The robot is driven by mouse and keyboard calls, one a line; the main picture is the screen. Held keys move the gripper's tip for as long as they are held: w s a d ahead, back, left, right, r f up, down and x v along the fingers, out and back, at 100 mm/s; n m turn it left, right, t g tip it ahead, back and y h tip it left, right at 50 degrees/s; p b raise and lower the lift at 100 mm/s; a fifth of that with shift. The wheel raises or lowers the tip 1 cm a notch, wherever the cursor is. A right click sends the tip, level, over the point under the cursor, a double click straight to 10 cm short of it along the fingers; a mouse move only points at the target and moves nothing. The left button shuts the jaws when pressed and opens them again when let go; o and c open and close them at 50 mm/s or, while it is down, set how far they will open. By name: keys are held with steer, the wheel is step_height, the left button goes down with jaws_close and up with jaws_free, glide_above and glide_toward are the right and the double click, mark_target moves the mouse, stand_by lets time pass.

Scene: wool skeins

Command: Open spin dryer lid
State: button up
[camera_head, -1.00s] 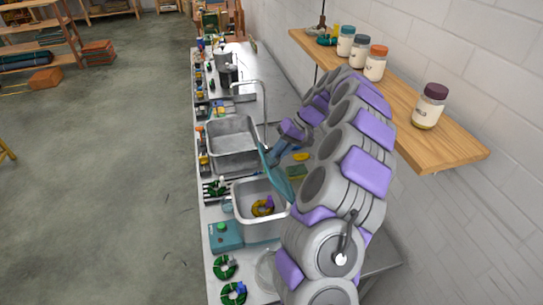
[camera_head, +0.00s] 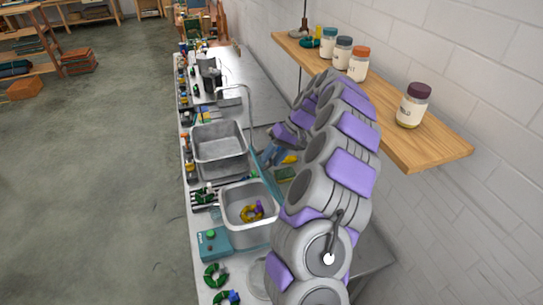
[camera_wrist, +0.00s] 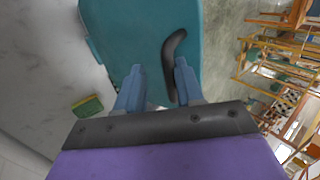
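A teal lid (camera_wrist: 150,30) with a dark curved handle (camera_wrist: 172,60) fills the upper middle of the wrist view. In the head view the lid (camera_head: 268,178) shows as a thin, raised teal panel at the right side of a grey tub (camera_head: 238,222). The tub's top is uncovered, with a yellow and purple item (camera_head: 252,211) inside. A teal box with a green button (camera_head: 213,244) sits at the tub's front left. My gripper (camera_wrist: 158,88) has its blue fingers apart. The handle lies between them in the picture, close to the right finger; contact is unclear.
A metal sink (camera_head: 218,145) stands beyond the tub on the long counter. Green skeins (camera_head: 215,275) lie at the near left. A wooden shelf (camera_head: 440,145) with several jars is on the right wall. A green and yellow sponge (camera_wrist: 88,107) lies on the counter.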

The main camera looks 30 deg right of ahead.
steer(key=shift+o, duration=0.5)
steer(key=shift+w+d, duration=0.1)
steer(key=shift+w, duration=0.1)
steer(key=shift+r, duration=0.15)
steer(key=s+a+r, duration=0.2)
steer(key=s+a, duration=0.1)
steer(key=s, duration=0.4)
steer(key=s+a+r, duration=0.2)
steer(key=s+a, duration=0.1)
steer(key=s, duration=0.4)
steer(key=shift+s+a+r, duration=0.25)
steer(key=shift+a+r, duration=0.05)
steer(key=shift+r, duration=0.05)
stand_by(0.4)
